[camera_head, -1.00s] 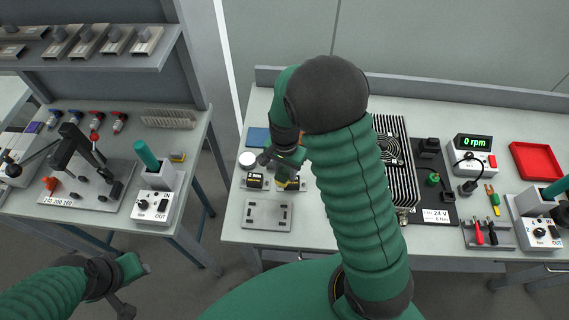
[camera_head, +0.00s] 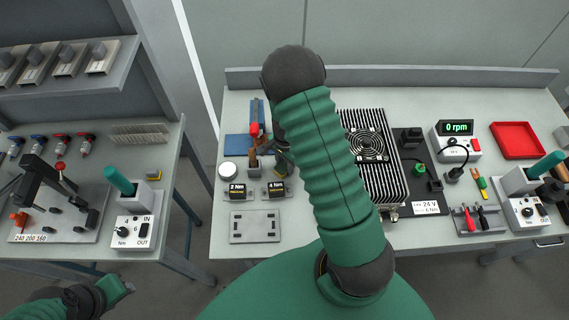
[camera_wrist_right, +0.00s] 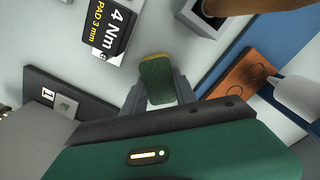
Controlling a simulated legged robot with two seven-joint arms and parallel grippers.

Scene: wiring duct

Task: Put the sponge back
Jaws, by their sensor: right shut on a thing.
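A small sponge (camera_wrist_right: 156,82), dark green with a yellow edge, is between the fingers of my right gripper (camera_wrist_right: 152,96) in the right wrist view. The gripper is shut on it. In the head view my right gripper (camera_head: 284,162) is over the left part of the middle bench, just behind the 4 Nm box (camera_head: 274,191); the sponge is small and mostly hidden there. I cannot tell whether it touches the bench. My left gripper (camera_head: 122,287) is low at the left, away from the benches; its jaws are unclear.
A grey holder (camera_wrist_right: 203,18) with a brown-handled item stands close to the sponge. A blue mat (camera_head: 236,148), a white round pot (camera_head: 228,171), the 2 Nm box (camera_head: 237,192) and a grey slotted plate (camera_head: 255,227) are around it. A finned heatsink (camera_head: 385,185) stands to the right.

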